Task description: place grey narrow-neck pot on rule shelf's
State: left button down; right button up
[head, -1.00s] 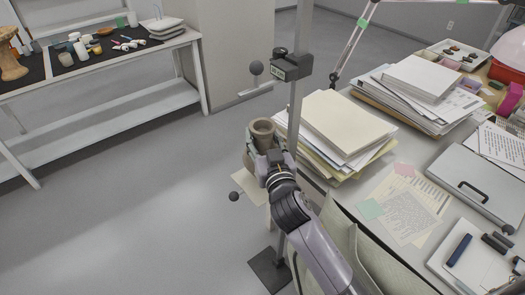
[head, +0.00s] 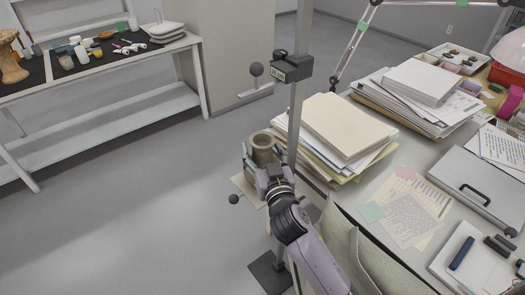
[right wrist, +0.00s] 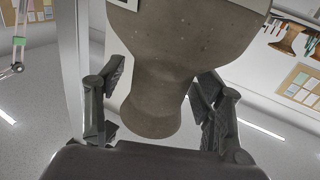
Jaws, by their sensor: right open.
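The grey-brown narrow-neck pot (head: 262,147) stands upright at the metal rule post, over the small pale shelf plate (head: 242,188). Its open mouth faces up in the head view. My right gripper (head: 264,158) is open, with its fingers on both sides of the pot. In the right wrist view the pot (right wrist: 180,50) hangs inverted in the picture between the spread fingers (right wrist: 160,105), with gaps beside its neck. The gripper hides the pot's lower part in the head view, so its contact with the shelf cannot be seen. My left gripper is not in view.
The rule post (head: 297,105) rises close beside the pot, with a dark slider (head: 291,67) and round knobs. The desk at right holds paper stacks (head: 346,130) and a grey case (head: 482,182). A white workbench (head: 120,112) stands at back left. The floor at left is clear.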

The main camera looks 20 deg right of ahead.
jog(key=shift+r, duration=0.1)
jog(key=shift+s, duration=0.1)
jog(key=s+b, duration=0.1)
jog(key=s, duration=1)
jog(key=shift+s+a+b, duration=0.3)
jog(key=shift+s+b, duration=0.1)
jog(key=s+f+n+g+y, duration=0.1)
jog(key=s+f+g, duration=0.15)
jog(key=f, duration=1.05)
jog(key=s+a+f+n+g, duration=0.1)
jog(key=s+f+g, duration=0.15)
jog(key=f, duration=1.05)
jog(key=s+f+n+g+y, duration=0.15)
jog(key=f+g, duration=0.25)
jog(key=f, duration=0.9)
jog(key=s+d+f+g, duration=0.2)
jog(key=s+f, duration=0.5)
jog(key=s, duration=0.3)
jog(key=s+d+f+g+h, duration=0.1)
jog(key=s+d+f+g, duration=0.2)
jog(key=s+f, duration=0.5)
jog(key=s+d+f+g, duration=0.3)
jog(key=s+f, duration=0.4)
jog(key=s, duration=0.7)
jog(key=shift+s+f+m, duration=0.2)
jog(key=shift+f+m, duration=0.05)
jog(key=shift+m, duration=0.1)
